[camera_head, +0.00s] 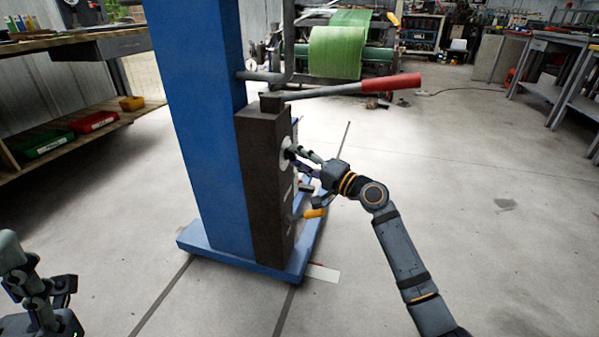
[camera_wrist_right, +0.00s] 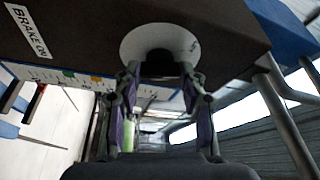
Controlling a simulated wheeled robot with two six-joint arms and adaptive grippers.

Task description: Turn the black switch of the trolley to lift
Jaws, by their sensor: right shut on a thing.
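The trolley has a blue column (camera_head: 200,110) and a dark box (camera_head: 262,190) on a blue base. On the box's right face is a round white dial (camera_head: 285,152), which fills the top middle of the right wrist view (camera_wrist_right: 133,42). The black switch (camera_wrist_right: 159,62) sits at the dial's centre, partly hidden by the fingers. My right gripper (camera_head: 293,153) is at the dial, its fingers shut on the switch; it also shows in the right wrist view (camera_wrist_right: 160,78). My left gripper (camera_head: 40,290) is at the lower left, far from the trolley; its finger opening is unclear.
A red-handled lever (camera_head: 390,84) sticks out right from the box top. A yellow-handled lever (camera_head: 314,213) is below my right gripper. A "BRAKE ON" label (camera_wrist_right: 29,31) is beside the dial.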

